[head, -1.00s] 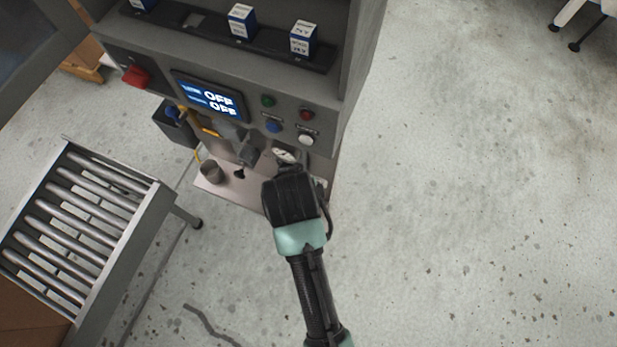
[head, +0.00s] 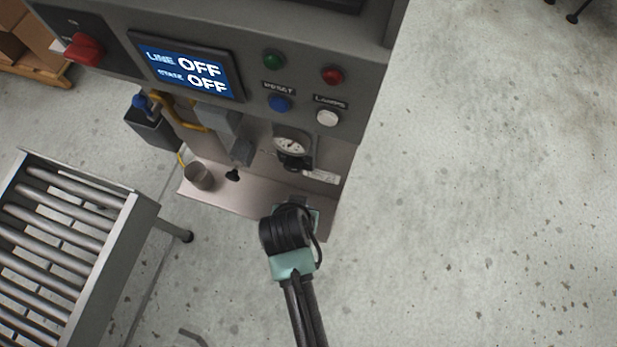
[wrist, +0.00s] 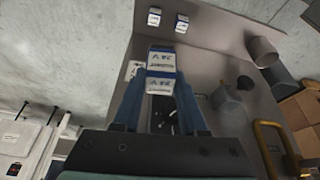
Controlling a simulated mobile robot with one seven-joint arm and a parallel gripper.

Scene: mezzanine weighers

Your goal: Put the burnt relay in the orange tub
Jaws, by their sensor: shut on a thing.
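In the wrist view my gripper (wrist: 160,88) is shut on a small white and blue box-shaped relay (wrist: 160,58) with printed labels. I cannot tell from its visible faces whether it is burnt. In the head view my gripper (head: 298,206) is over the right part of the machine's metal ledge, below the dial gauge, mostly hidden by my wrist; the held relay does not show there. Two similar white and blue relays, a left one (wrist: 154,16) and a right one (wrist: 182,22), stand apart from my gripper at the top of the wrist view. No orange tub shows.
The machine has a screen (head: 190,70) reading OFF, a red switch (head: 84,48) and several buttons. A roller conveyor (head: 128,225) is at left. The floor (head: 480,190) at right is clear.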

